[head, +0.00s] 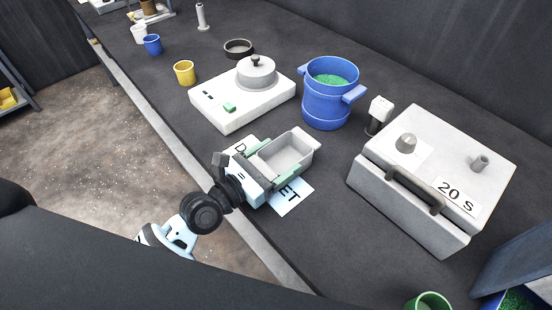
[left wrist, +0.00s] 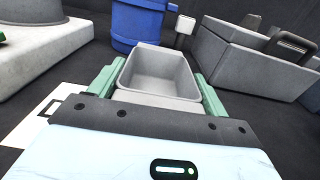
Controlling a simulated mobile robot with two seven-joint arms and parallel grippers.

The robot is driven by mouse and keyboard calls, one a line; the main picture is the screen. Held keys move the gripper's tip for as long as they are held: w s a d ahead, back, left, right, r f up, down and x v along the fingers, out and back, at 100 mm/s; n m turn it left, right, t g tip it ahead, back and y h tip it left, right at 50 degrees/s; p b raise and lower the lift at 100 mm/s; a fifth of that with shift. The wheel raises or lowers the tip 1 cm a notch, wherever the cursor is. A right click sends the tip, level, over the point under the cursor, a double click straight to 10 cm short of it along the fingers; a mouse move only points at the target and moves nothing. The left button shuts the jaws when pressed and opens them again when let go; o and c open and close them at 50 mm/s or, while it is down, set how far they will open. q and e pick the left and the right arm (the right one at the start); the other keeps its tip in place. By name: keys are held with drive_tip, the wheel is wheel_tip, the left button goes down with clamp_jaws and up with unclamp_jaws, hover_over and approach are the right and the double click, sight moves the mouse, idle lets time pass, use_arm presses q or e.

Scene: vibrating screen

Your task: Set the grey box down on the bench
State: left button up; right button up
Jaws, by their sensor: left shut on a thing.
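The grey box (head: 287,152) is an open, empty tray-like box with a lip at its far right end. My left gripper (head: 272,160) is shut on it, with one green finger on each side. In the left wrist view the box (left wrist: 160,75) sits upright and level between the two green fingers (left wrist: 158,88). The box is over a white lettered sheet (head: 290,197) on the dark bench (head: 335,215). I cannot tell whether the box touches the bench. My right gripper does not show.
Behind the box stand a white scale-like device (head: 243,108) and a blue pot (head: 327,105) with green grains. A large grey machine (head: 430,170) marked "20 S" stands at the right. A green cup (head: 429,301) is at the front right. The bench's front edge (head: 215,180) runs close by my left gripper.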

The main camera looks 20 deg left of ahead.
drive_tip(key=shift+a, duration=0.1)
use_arm(q)
drive_tip(key=shift+f, duration=0.1)
drive_tip(key=shift+f, duration=0.15)
drive_tip(key=o, duration=1)
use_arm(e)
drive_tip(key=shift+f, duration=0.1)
use_arm(q)
drive_tip(key=shift+r, duration=0.35)
drive_tip(key=v, duration=0.3)
drive_tip(key=b+v, duration=0.1)
drive_tip(key=v, duration=0.7)
drive_tip(key=shift+f+b, duration=0.35)
drive_tip(key=shift+f, duration=0.05)
drive_tip(key=shift+s+a+r, duration=0.2)
drive_tip(key=shift+s+a, duration=0.1)
drive_tip(key=shift+s, duration=0.1)
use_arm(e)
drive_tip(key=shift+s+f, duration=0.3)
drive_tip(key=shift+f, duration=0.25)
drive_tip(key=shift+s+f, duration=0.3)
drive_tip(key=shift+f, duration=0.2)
